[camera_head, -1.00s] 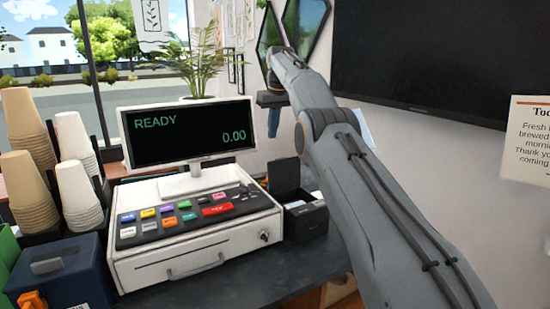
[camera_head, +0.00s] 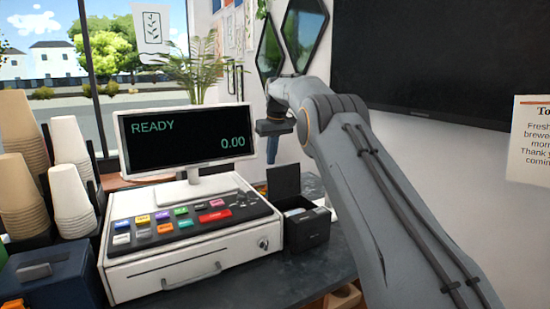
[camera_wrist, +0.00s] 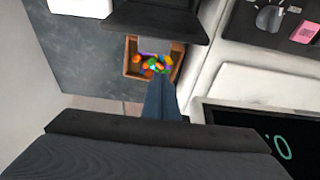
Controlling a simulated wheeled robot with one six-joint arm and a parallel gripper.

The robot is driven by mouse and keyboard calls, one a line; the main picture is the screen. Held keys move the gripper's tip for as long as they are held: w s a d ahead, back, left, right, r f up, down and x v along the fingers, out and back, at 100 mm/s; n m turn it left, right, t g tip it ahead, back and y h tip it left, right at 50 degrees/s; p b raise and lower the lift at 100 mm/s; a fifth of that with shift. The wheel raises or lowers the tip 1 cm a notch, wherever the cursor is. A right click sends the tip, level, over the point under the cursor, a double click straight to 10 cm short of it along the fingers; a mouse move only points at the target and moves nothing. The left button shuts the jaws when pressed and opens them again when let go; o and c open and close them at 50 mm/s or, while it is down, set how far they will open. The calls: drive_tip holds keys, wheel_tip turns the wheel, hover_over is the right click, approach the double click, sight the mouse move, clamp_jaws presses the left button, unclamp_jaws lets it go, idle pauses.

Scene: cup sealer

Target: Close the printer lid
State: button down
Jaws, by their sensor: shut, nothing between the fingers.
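The printer (camera_head: 306,229) is a small black box to the right of the cash register. Its lid (camera_head: 283,181) stands open, upright at the back edge, with something pale visible inside the body. My gripper (camera_head: 272,158) points down just behind and above the lid, slightly to its left. In the wrist view my gripper (camera_wrist: 158,82) has its fingers together and empty. A dark panel (camera_wrist: 155,18), which looks like the lid, lies beyond the fingertips there, with a gap between them.
The white cash register (camera_head: 180,270) and its screen (camera_head: 185,138) stand close on the left. A wooden box of colourful pieces (camera_wrist: 134,66) lies below my fingers. Stacked paper cups (camera_head: 70,195) are at far left. A wall with a dark screen (camera_head: 440,60) is on the right.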

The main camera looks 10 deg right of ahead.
drive_tip(key=s, duration=0.1)
drive_tip(key=s+d+p, duration=0.1)
drive_tip(key=shift+s, duration=0.35)
idle(0.5)
